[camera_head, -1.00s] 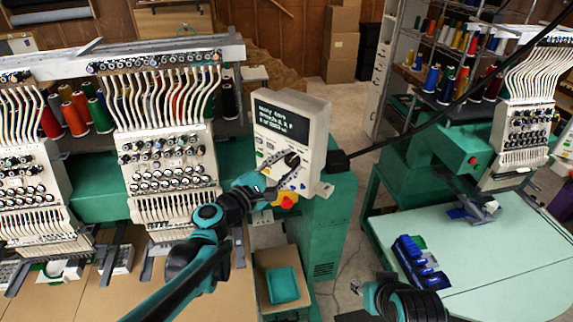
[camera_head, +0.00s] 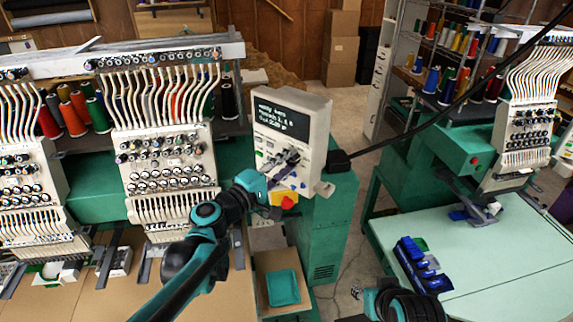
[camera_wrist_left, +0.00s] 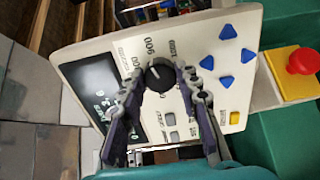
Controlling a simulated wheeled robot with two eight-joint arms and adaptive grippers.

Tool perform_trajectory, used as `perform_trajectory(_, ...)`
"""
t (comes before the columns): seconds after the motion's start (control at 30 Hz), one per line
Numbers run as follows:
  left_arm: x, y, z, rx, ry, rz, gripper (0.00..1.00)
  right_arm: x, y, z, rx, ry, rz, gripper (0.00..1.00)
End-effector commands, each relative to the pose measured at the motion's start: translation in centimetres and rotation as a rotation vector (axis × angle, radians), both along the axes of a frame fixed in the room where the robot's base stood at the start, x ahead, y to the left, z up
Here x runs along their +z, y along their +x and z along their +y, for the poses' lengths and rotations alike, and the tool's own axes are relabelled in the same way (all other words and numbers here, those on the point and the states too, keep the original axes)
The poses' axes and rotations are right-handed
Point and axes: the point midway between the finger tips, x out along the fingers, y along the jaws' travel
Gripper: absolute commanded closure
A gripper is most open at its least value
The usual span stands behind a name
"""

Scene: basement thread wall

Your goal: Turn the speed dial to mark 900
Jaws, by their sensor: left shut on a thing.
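The speed dial (camera_wrist_left: 158,76) is a dark round knob with a pale pointer line on a cream control panel (camera_wrist_left: 105,35). Printed marks stand around it, with 900 (camera_wrist_left: 150,47) near its upper side in the left wrist view. The pointer leans toward the 900 side, but its exact alignment is hard to tell. My left gripper (camera_wrist_left: 159,72) has one finger on each side of the dial and is shut on it. In the head view the left gripper (camera_head: 291,157) reaches the panel and largely covers the dial.
The panel has a dark screen (camera_head: 282,118), blue arrow buttons (camera_wrist_left: 228,31) and a red stop button on a yellow base (camera_wrist_left: 303,61). Embroidery heads (camera_head: 165,160) stand to the left. A pale green table (camera_head: 490,250) with a blue rack (camera_head: 420,265) is at right.

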Motion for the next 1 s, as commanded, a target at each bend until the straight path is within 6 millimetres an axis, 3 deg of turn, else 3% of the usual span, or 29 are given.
perform_trajectory(0.33,-0.12,-0.09,-0.05,-0.002,0.106,-0.079,0.96,-0.32,0.0,0.0,0.0,0.0,0.0,0.61)
perform_trajectory(0.87,-0.13,-0.11,-0.06,-0.002,0.121,-0.09,0.96,-0.34,0.0,0.0,0.0,0.0,0.0,0.61)
perform_trajectory(0.9,-0.14,-0.11,-0.06,-0.002,0.121,-0.09,0.57,-0.34,0.0,0.0,0.0,0.0,0.0,0.61)
perform_trajectory(0.93,-0.13,-0.11,-0.06,-0.002,0.121,-0.09,0.49,-0.34,0.0,0.0,0.0,0.0,0.0,0.61)
perform_trajectory(1.0,-0.11,-0.09,-0.05,-0.002,0.12,-0.09,0.46,-0.34,0.0,0.0,0.0,0.0,0.0,0.61)
